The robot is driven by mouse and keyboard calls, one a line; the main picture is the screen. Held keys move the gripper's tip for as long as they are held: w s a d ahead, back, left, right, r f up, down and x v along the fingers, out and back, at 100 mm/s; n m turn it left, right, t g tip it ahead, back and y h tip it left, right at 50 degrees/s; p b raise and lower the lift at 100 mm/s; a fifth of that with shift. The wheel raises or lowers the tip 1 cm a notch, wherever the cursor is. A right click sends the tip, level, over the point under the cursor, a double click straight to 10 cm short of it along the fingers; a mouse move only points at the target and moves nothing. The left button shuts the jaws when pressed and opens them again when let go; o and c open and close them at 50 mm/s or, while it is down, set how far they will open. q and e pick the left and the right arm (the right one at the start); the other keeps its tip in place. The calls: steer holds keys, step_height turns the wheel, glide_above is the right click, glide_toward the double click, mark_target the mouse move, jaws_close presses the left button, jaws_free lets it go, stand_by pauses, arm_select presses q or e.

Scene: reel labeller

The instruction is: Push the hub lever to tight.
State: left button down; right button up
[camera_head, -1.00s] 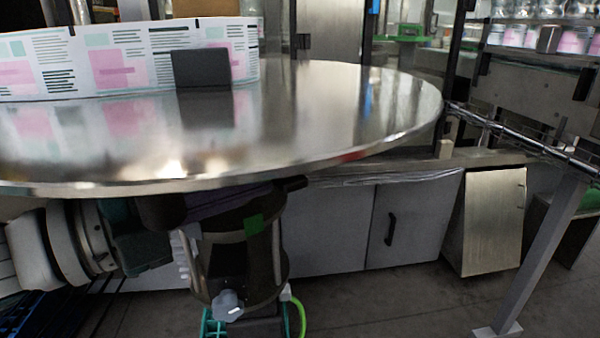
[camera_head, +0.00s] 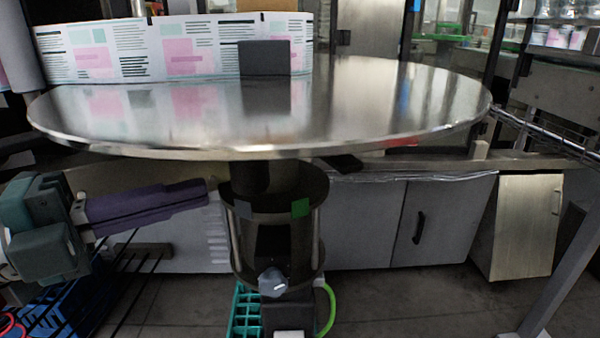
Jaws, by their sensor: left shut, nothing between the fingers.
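The hub (camera_head: 275,190) is a dark cylinder under the round metal disc (camera_head: 400,110). A short dark bar, apparently the hub lever (camera_head: 345,163), sticks out to the right just below the disc rim; its inner end is hidden. A green patch (camera_head: 300,207) is on the right of the hub's collar and a grey patch (camera_head: 244,210) on the left. My left gripper (camera_head: 208,190), with purple fingers, is shut and empty. Its tips point right, at the hub's left side, apart from the lever. My right gripper is out of view.
A printed label roll (camera_head: 170,50) and a dark block (camera_head: 264,58) stand on the disc. A grey knob (camera_head: 272,282) is low on the hub stand. Grey cabinets (camera_head: 445,220) stand behind; a blue crate (camera_head: 55,312) is at lower left.

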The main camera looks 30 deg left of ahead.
arm_select(q)
step_height(320, 180, down, 9)
steer(key=s+a+n+g+y, duration=0.15)
steer(key=n+g+y, duration=0.25)
steer(key=n+y, duration=1)
steer(key=s+d+f+n+g+h+p, duration=0.15)
steer(key=s+d+n+g+h, duration=0.35)
steer(key=s+d+n+g, duration=0.5)
step_height(320, 180, up, 50)
steer(key=a+m+t+p, duration=0.1)
steer(key=a+t+p, duration=0.1)
steer(key=p, duration=4.8)
steer(key=shift+s+m, duration=0.3)
steer(key=shift+a+f, duration=0.1)
steer(key=shift+a, duration=0.05)
